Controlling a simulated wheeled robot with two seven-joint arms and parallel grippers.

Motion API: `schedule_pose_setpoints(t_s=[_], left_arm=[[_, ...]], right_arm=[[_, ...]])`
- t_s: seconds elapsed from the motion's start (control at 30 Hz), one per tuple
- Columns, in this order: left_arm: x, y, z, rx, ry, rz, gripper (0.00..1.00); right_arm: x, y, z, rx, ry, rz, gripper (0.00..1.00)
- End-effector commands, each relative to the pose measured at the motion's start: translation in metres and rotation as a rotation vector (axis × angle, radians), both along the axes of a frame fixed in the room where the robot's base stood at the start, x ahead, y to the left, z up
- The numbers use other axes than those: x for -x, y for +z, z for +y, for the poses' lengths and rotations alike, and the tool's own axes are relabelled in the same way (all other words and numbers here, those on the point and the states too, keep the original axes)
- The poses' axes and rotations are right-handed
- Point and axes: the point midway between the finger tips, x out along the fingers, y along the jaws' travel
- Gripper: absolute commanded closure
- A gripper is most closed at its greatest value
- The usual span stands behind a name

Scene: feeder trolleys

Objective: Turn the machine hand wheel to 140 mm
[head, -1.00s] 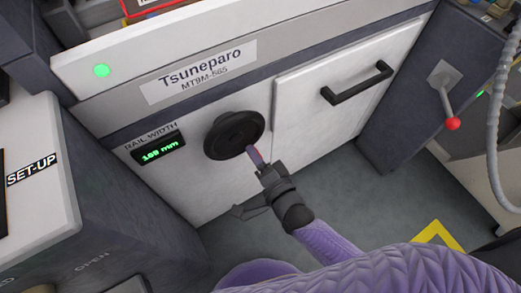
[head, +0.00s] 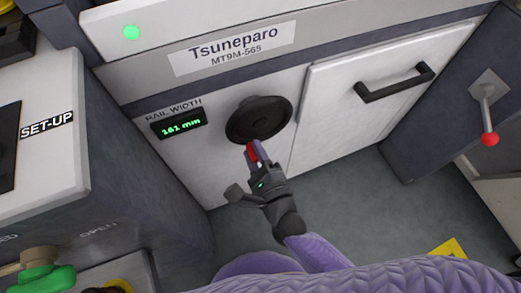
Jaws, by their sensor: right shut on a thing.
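The hand wheel (head: 259,117) is a dark round disc on the white front panel of the machine. My right gripper (head: 252,155) reaches up from below and is shut at the wheel's lower edge. A small red part shows between its fingers; the exact grip there is partly hidden. The rail width display (head: 179,123) is left of the wheel. Its green digits seem to read 161 mm, but the middle digit is small and hard to tell. My left gripper is not in view.
A white door with a black handle (head: 394,83) is right of the wheel. A lever with a red knob (head: 490,139) is at the far right. A white-topped unit marked SET-UP (head: 46,124) stands at the left. Grey floor lies below.

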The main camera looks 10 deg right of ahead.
Motion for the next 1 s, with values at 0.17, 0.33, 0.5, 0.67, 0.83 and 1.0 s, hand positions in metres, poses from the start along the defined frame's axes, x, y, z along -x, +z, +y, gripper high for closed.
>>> schedule_pose_setpoints(t_s=[0.17, 0.33, 0.5, 0.67, 0.83, 1.0], left_arm=[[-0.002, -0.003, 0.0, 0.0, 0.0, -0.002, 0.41], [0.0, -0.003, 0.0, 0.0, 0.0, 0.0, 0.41], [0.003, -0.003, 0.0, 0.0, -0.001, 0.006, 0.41], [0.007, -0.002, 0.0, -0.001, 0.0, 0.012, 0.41], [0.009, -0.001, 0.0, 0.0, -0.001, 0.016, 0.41], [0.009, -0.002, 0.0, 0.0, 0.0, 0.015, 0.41]], right_arm=[[0.002, 0.001, 0.005, -0.087, 0.002, 0.028, 1.0], [0.003, 0.003, 0.008, -0.141, 0.003, 0.043, 1.0], [0.003, 0.004, 0.01, -0.166, 0.003, 0.05, 1.0], [0.003, 0.005, 0.01, -0.174, 0.003, 0.051, 1.0], [0.003, 0.005, 0.01, -0.174, 0.003, 0.051, 1.0], [0.003, 0.005, 0.01, -0.173, 0.003, 0.051, 0.53]])
